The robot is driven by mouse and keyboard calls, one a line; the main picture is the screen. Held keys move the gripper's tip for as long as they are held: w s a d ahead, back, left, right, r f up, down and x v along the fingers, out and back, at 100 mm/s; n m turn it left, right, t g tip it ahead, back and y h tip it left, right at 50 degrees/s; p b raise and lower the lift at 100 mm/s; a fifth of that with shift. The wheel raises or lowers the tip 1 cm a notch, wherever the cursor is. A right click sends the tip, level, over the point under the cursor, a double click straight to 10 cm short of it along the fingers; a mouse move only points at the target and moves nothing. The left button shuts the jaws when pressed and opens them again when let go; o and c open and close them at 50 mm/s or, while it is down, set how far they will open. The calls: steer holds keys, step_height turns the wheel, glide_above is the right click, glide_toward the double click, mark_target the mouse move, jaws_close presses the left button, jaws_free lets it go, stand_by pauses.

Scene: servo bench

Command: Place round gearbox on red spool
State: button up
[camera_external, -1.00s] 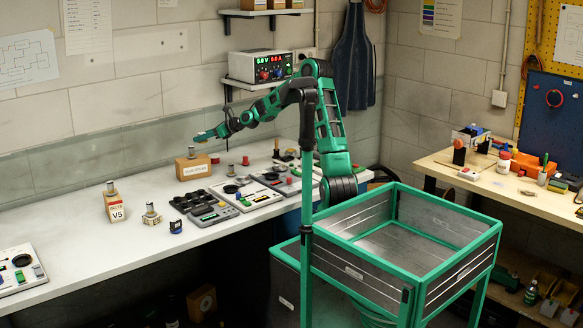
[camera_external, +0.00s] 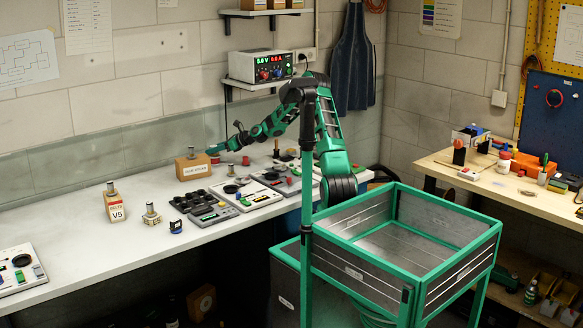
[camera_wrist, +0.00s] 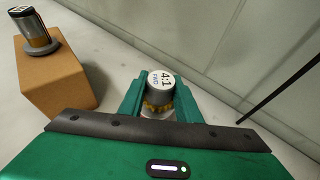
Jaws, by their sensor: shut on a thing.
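My gripper (camera_wrist: 158,98) is shut on a round gearbox (camera_wrist: 160,82), a silver cylinder with a yellowish lower part and a white top reading 4:1. In the external view my gripper (camera_external: 215,149) is low over the bench, just right of the cardboard box. A small red thing, seemingly the red spool (camera_external: 215,159), shows right below the gripper there. I cannot tell whether the gearbox touches it. In the wrist view the spool is hidden under the gearbox and gripper.
The cardboard box (camera_external: 194,168) stands close to the left, with another silver cylinder (camera_wrist: 32,30) on top. Another small red piece (camera_external: 246,160) stands to the right. Panels and trays (camera_external: 205,207) lie in front. The wall (camera_external: 150,155) is close behind.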

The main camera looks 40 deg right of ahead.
steer(key=shift+f, duration=0.2)
steer(key=o, duration=1.1)
steer(key=shift+f, duration=0.1)
steer(key=v, duration=1.2)
steer(key=shift+s, duration=0.1)
